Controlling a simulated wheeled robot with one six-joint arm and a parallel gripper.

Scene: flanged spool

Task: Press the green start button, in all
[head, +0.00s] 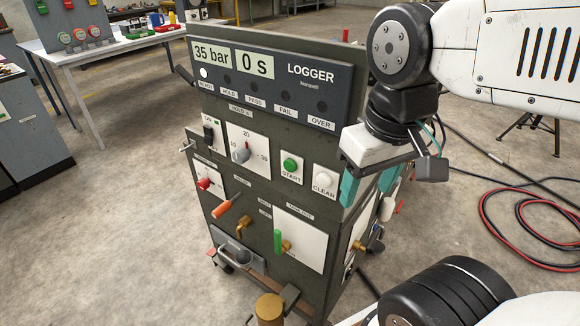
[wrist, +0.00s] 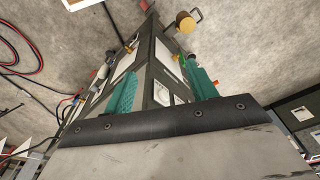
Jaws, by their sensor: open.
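The green start button (head: 290,164) sits on a white plate marked START on the front of a dark grey cabinet (head: 255,185) in the head view. I cannot make out the start button in the wrist view. Nothing hides it in the head view.
The logger display (head: 275,75) reads 35 bar and 0 S, with the READY lamp lit white. A rotary dial (head: 241,152), a red knob (head: 204,184), an orange handle (head: 225,207) and a green lever (head: 279,242) protrude nearby. Red and black cables (head: 520,200) lie on the floor at right.

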